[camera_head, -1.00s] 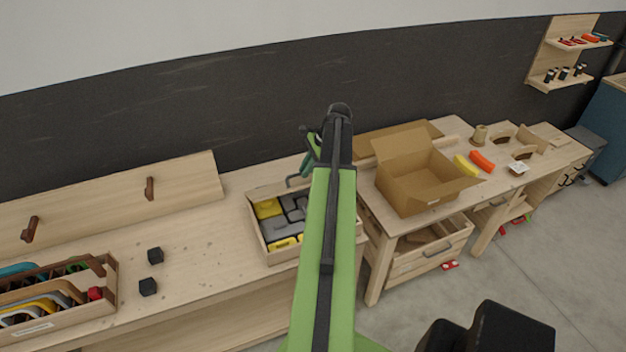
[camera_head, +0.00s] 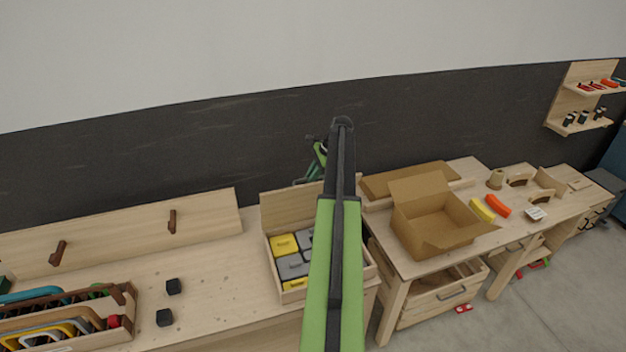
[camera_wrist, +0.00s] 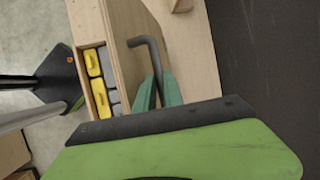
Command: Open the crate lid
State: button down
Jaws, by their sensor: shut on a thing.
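The wooden crate (camera_head: 273,272) stands on the left bench, its inside open to view with yellow and grey blocks in it. Its lid (camera_head: 288,208) stands up at the back edge, inner face toward the head camera. In the wrist view the lid (camera_wrist: 120,50) is seen nearly edge-on, beside the blocks. A dark bent handle (camera_wrist: 152,62) sticks out from the lid's far side. My gripper (camera_wrist: 160,92), with green fingers, is shut on this handle. In the head view my arm hides part of the crate and lid, and my gripper (camera_head: 318,160) shows partly behind it.
A cardboard box (camera_head: 437,222) with open flaps stands on the right bench. A tool caddy (camera_head: 122,325) and two black cubes (camera_head: 173,286) lie to the left. A wooden backboard with pegs (camera_head: 130,234) stands behind. The dark wall is close behind the crate.

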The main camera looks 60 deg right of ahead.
jog(key=c, duration=1.8)
grip_release()
jog(key=shift+f, duration=0.1)
jog(key=o, duration=0.3)
jog(key=shift+w+d+f, duration=0.1)
jog(key=shift+w+d, duration=0.05)
jog(key=shift+d, duration=0.05)
jog(key=shift+o, duration=0.2)
jog(key=shift+a, duration=0.1)
jog(key=s+a+f+b, duration=0.6)
jog(key=s+f+b, duration=0.3)
jog(key=f+b, duration=0.1)
jog(key=s+a+f+b, duration=0.7)
jog(key=s+f+b, duration=0.2)
jog(key=f+b, duration=0.2)
jog(key=shift+a, duration=0.15)
